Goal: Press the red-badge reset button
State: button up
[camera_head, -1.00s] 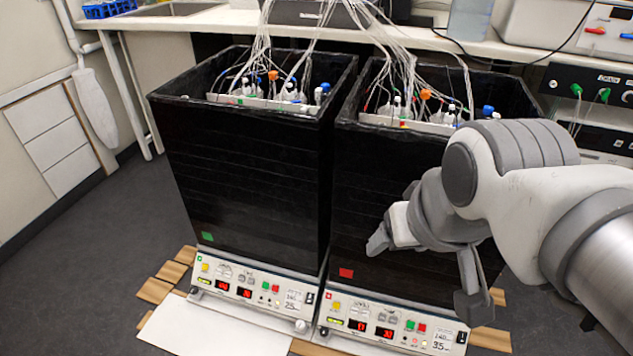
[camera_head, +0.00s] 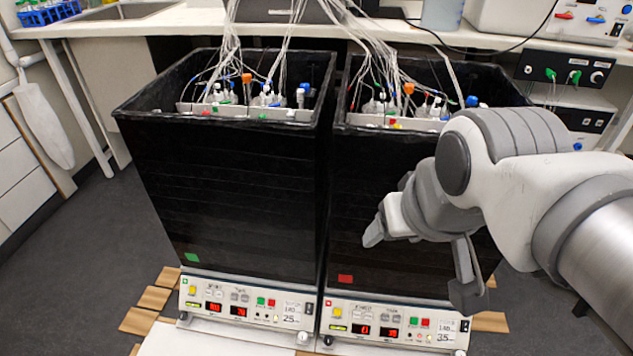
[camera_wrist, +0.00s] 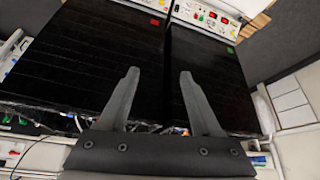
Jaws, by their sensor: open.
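The shaker with the red badge (camera_head: 345,279) is the right of two black-walled boxes. Its white control panel (camera_head: 395,322) is low on the front, with a yellow button (camera_head: 337,312), a green button (camera_head: 411,322), a red button (camera_head: 425,323) and red displays. The button labels are too small to read. My gripper (camera_head: 420,264) is open and empty in front of the right box, above its panel, apart from it. In the wrist view my open gripper (camera_wrist: 158,75) points toward the black walls, and the red badge (camera_wrist: 155,22) shows near the top.
The left shaker has a green badge (camera_head: 192,257) and a similar panel (camera_head: 245,302). Tubes run from both boxes to the bench (camera_head: 180,18) behind. Wooden slats (camera_head: 140,321) lie under the shakers. Open floor (camera_head: 75,270) is at the left.

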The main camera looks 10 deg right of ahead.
grip_shut()
dwell(1.5)
